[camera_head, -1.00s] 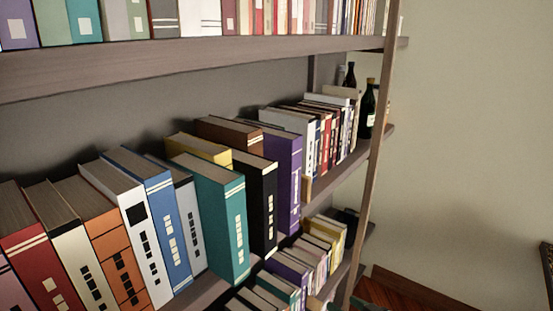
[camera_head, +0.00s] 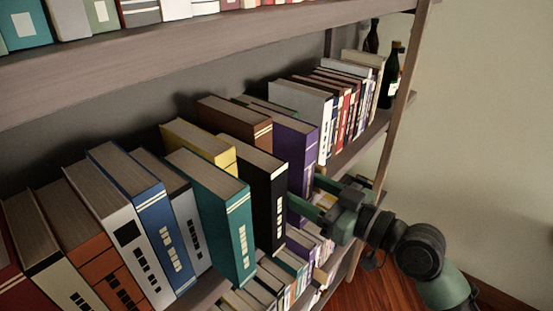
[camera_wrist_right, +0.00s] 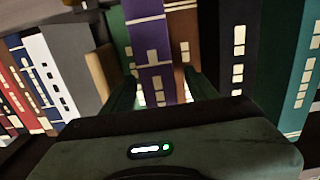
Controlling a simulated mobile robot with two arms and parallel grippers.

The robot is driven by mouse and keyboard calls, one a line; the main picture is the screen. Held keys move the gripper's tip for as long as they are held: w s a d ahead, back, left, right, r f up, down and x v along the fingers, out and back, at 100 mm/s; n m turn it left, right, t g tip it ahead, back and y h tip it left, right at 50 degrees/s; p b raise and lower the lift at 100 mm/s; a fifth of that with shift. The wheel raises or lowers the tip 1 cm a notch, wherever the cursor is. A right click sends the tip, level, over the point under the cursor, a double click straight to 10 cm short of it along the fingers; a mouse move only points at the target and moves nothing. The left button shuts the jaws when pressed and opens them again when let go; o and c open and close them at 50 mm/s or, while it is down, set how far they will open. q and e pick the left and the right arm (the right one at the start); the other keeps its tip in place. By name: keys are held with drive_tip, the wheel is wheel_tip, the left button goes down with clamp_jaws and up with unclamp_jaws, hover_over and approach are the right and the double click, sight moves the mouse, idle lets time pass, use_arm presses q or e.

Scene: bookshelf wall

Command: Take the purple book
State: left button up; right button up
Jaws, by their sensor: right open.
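The purple book (camera_head: 297,140) stands upright on the middle shelf, between the black book and a white book in the head view. Its lower spine is partly hidden by my right gripper (camera_head: 312,199). In the right wrist view the purple book (camera_wrist_right: 155,50) is ahead, between the two fingers of my open right gripper (camera_wrist_right: 162,92). A brown book (camera_wrist_right: 185,50) beside it also shows between the fingers. I cannot tell whether the fingertips touch any book. My left gripper is not in view.
A black book (camera_head: 264,195) and a teal book (camera_head: 232,225) stand left of the purple book. White and red books and a dark bottle (camera_head: 390,78) are to its right. The upper shelf (camera_head: 200,50) overhangs, and a wooden post (camera_head: 398,130) rises at the right.

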drive_tip(key=shift+x, duration=1.15)
drive_tip(key=shift+d, duration=0.15)
clamp_jaws()
idle(0.3)
drive_tip(key=shift+r, duration=0.25)
